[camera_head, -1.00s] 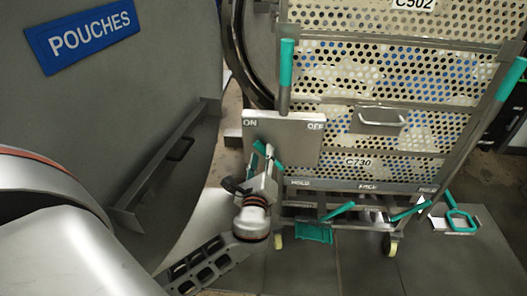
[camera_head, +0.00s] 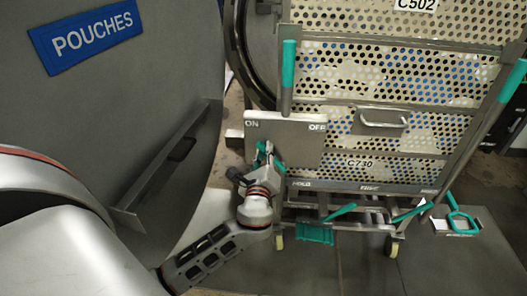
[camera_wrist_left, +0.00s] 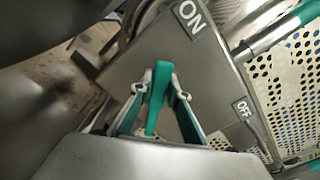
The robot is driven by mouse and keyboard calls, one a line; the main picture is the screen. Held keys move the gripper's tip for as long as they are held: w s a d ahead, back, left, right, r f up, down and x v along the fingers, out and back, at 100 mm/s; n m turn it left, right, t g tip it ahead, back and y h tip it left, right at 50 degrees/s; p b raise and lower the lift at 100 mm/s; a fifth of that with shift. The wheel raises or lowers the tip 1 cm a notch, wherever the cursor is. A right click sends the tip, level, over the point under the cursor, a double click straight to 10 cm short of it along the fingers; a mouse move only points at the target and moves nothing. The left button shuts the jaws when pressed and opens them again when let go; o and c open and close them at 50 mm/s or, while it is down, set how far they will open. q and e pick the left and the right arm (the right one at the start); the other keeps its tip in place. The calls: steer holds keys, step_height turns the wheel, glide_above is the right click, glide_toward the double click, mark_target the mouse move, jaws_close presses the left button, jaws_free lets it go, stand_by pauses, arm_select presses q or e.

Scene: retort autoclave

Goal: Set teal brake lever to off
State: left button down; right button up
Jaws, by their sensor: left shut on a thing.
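The teal brake lever (camera_wrist_left: 155,100) stands in front of a grey plate (camera_head: 290,138) marked ON at left and OFF at right. In the head view the lever is mostly hidden by my gripper, nearer the ON mark than OFF. My left gripper (camera_head: 266,158) is at the lever. In the left wrist view its fingertips (camera_wrist_left: 160,82) are on either side of the lever and shut on it. The OFF mark (camera_wrist_left: 243,108) is clear of the gripper. My right gripper is not in view.
A perforated rack cart (camera_head: 430,110) with teal handles stands behind the plate. A large grey door (camera_head: 120,110) with a blue POUCHES sign (camera_head: 85,35) is at left.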

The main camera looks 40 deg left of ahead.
arm_select(q)
steer(key=shift+w+d+r+m+p, duration=0.2)
steer(key=shift+r+m+p, duration=0.1)
steer(key=shift+r+p, duration=0.3)
steer(key=shift+w+d+r+m+p, duration=0.1)
steer(key=shift+d+r+m+p, duration=0.05)
steer(key=shift+r+m+p, duration=0.15)
steer(key=shift+w+d+m+p, duration=0.1)
steer(key=shift+d+m+p, duration=0.1)
steer(key=shift+m+p, duration=0.15)
steer(key=shift+d, duration=0.1)
steer(key=shift+d+f+m, duration=0.1)
steer(key=shift+f+m, duration=0.25)
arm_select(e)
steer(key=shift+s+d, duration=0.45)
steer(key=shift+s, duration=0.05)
arm_select(q)
steer(key=c, duration=1.9)
jaws_free()
steer(key=v, duration=1.2)
